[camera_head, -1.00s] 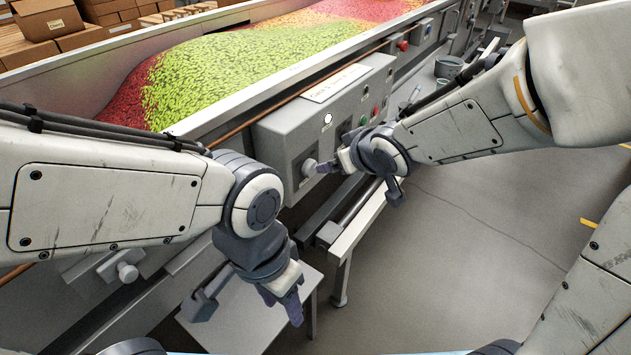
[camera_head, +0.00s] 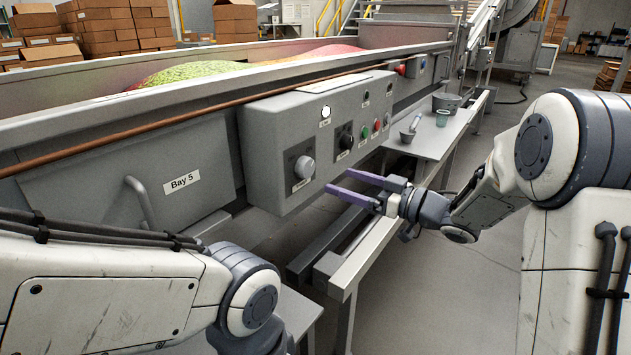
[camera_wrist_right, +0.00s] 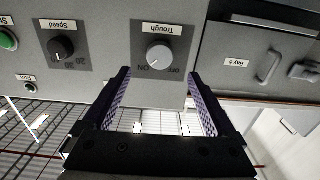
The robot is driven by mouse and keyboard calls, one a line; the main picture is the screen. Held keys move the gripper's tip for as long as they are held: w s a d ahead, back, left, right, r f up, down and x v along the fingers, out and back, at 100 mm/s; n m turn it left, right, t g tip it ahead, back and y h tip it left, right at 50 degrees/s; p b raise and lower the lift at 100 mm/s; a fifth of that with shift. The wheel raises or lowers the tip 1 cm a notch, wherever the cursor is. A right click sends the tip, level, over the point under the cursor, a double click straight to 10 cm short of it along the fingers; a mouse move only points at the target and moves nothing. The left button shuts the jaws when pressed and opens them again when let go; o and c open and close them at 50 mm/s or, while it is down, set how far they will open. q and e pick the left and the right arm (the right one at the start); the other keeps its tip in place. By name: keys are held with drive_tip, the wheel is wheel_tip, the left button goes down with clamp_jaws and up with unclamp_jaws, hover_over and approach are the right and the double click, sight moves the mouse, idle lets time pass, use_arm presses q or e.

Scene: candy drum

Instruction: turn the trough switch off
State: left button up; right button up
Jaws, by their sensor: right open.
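The trough switch (camera_head: 304,167) is a round grey knob on a dark plate, on the front of the grey control box (camera_head: 265,150). In the right wrist view the knob (camera_wrist_right: 159,57) shows between my fingers, with its "Trough" label and ON and OFF marks. Its pointer seems to lie toward ON. My right gripper (camera_head: 340,181) is open and empty, its two purple fingers pointing at the box. The fingers stand to the right of the knob in the head view, apart from it. My left arm is at the lower left; its gripper is out of view.
A speed knob (camera_head: 346,142) and green (camera_head: 365,133) and red (camera_head: 377,125) buttons sit right of the switch. A Bay 5 panel (camera_head: 150,190) with a handle is to the left. A side shelf (camera_head: 430,140) holds a grey pot (camera_head: 446,102) and a cup (camera_head: 442,118).

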sight(309, 170)
drive_tip(key=b+x, duration=0.2)
drive_tip(key=x, duration=0.6)
drive_tip(key=shift+w+a, duration=0.1)
drive_tip(key=shift+a, duration=0.05)
drive_tip(key=c, duration=1.3)
drive_tip(key=shift+c, duration=0.2)
